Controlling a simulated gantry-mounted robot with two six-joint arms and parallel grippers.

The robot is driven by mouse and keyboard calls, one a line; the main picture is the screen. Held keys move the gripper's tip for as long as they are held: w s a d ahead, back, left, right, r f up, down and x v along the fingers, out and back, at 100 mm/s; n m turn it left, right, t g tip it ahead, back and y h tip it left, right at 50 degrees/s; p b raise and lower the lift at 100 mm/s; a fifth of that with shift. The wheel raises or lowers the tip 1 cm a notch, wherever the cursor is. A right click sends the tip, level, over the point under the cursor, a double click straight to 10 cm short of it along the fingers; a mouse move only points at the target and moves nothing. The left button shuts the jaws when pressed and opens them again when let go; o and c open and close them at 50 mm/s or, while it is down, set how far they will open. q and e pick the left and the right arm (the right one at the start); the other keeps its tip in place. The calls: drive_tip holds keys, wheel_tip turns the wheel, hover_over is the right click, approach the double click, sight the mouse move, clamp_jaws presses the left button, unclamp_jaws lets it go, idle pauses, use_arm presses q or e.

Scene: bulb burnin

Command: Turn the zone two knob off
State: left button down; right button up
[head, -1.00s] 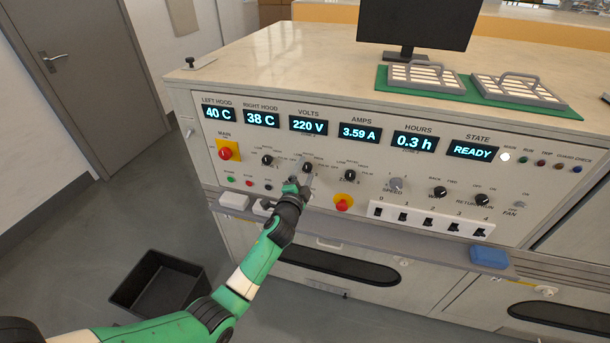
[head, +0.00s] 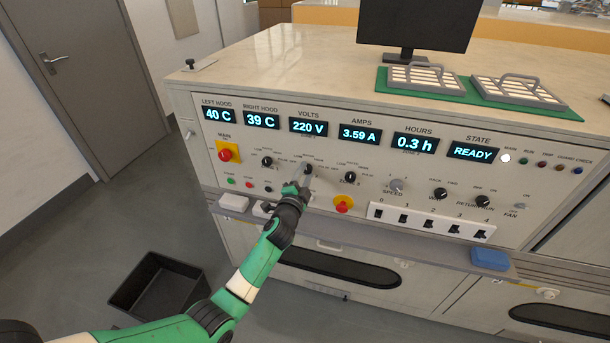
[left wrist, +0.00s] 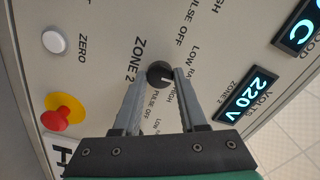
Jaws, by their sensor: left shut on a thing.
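The zone two knob (head: 308,170) is a small black dial in the middle of three similar knobs on the sloped front panel. My left gripper (head: 304,176) reaches it from below. In the left wrist view the knob (left wrist: 159,73) sits between the two grey fingertips (left wrist: 161,78), which are shut on it. A short white mark on the knob faces the right side of that view, near the printed word HIGH. The labels ZONE 2 and PULSE OFF show beside it, partly cut by the fingers. My right gripper is in neither view.
Similar black knobs stand to the left (head: 267,161) and right (head: 350,177). The zone two voltage display (head: 308,126) reads 220 V. A black bin (head: 158,283) stands on the floor.

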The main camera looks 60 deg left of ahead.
use_arm(q)
drive_tip(key=n+b, duration=0.2)
drive_tip(key=n, duration=0.1)
drive_tip(key=shift+f+n, duration=0.15)
drive_tip(key=shift+n, duration=0.15)
drive_tip(key=n+b, duration=0.3)
drive_tip(key=n, duration=0.1)
drive_tip(key=shift+n, duration=0.3)
drive_tip(key=n+b, duration=0.3)
drive_tip(key=n, duration=0.1)
drive_tip(key=shift+n+b, duration=0.6)
drive_tip(key=shift+n, duration=1)
drive_tip(key=shift+r, duration=0.2)
drive_tip(key=shift+c, duration=2.3)
unclamp_jaws()
drive_tip(key=shift+d, duration=0.1)
